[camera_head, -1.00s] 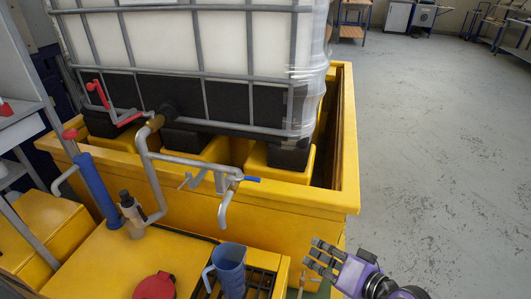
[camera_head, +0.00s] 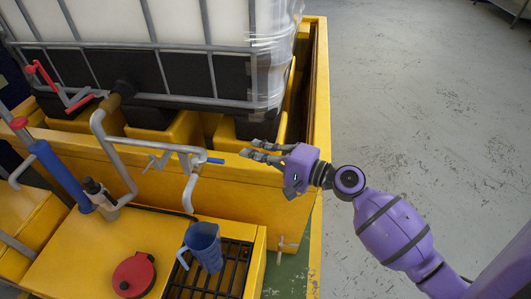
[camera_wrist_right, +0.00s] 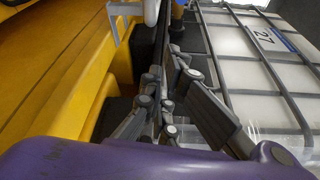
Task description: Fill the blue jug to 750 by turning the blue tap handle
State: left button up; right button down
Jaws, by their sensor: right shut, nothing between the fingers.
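The blue jug (camera_head: 205,247) stands upright on the black grating, just below and right of the grey tap spout (camera_head: 188,195) in the head view. Its fill level and markings are not readable. The blue tap handle (camera_head: 215,160) is at the right end of the grey pipe and points right. My right gripper (camera_head: 247,152) is shut and empty, just right of the handle with a gap between them in the picture. Its fingers also show in the right wrist view (camera_wrist_right: 165,95). My left gripper is not in view.
A white caged tank (camera_head: 150,22) stands in the yellow bund (camera_head: 240,185) behind the tap. The floor to the right (camera_head: 430,110) is clear.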

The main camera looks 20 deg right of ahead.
aim_at(208, 161)
jog(key=a, duration=0.1)
jog(key=a+p, duration=0.1)
jog(key=a, duration=0.1)
jog(key=a+p, duration=0.1)
jog(key=a, duration=0.1)
jog(key=shift+w+r, duration=0.2)
jog(key=shift+r, duration=0.05)
